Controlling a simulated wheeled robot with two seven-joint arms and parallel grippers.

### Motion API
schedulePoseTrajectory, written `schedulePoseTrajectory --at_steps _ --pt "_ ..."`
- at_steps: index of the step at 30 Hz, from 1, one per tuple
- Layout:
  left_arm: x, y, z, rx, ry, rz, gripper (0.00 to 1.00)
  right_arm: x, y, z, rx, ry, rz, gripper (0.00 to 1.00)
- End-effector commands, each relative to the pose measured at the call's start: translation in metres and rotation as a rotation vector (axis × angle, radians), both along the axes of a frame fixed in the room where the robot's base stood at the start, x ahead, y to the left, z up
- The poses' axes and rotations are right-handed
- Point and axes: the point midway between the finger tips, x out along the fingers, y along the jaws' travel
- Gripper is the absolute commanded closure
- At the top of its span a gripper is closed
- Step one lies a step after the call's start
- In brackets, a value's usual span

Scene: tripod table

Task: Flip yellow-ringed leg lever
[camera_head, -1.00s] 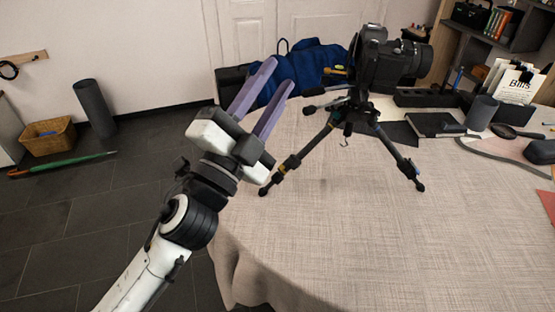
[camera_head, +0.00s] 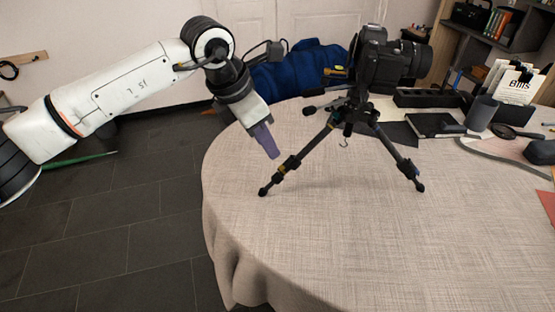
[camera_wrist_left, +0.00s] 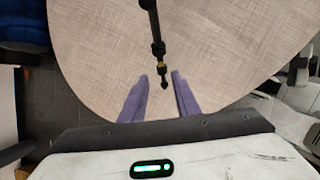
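The black tripod (camera_head: 352,112) stands on the round table with a camera (camera_head: 385,62) on top. Its left leg carries a yellow ring (camera_head: 280,170) low down, with a dark clamp lever (camera_head: 291,162) just above it. My left gripper (camera_head: 271,153) points down close to that leg, on its left side, with its purple fingers overlapping in the head view. In the left wrist view the fingers are apart and empty. The leg's yellow ring (camera_wrist_left: 160,64) and foot (camera_wrist_left: 164,83) appear between or just beyond the fingertips; contact cannot be told. My right gripper is out of view.
The cloth-covered table (camera_head: 330,240) is clear in front. A blue bag (camera_head: 305,70) lies behind the tripod. A notebook (camera_head: 435,125), a grey cup (camera_head: 482,112) and a magnifier (camera_head: 515,131) sit at the right. Another tripod leg (camera_head: 400,160) stands to the right.

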Motion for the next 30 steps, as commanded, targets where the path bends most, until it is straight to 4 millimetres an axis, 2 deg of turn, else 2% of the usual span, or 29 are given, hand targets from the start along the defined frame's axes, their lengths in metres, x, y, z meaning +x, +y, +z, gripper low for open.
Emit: schedulePoseTrajectory --at_steps 6,12,17,25,30 --pt "0.009 -0.014 -0.04 -0.002 0.004 -0.001 0.71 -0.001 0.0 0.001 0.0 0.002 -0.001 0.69" --pt "0.016 -0.023 -0.066 -0.004 0.003 -0.002 0.71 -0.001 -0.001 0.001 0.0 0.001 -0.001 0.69" --pt "0.019 -0.025 -0.075 -0.005 0.001 -0.002 0.71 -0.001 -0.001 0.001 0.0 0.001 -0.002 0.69" --pt "0.019 -0.026 -0.076 -0.005 0.001 -0.002 0.71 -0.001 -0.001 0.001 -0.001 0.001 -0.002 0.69" --pt "0.019 -0.026 -0.076 -0.005 0.001 -0.002 1.0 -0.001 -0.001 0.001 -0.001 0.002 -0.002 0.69"
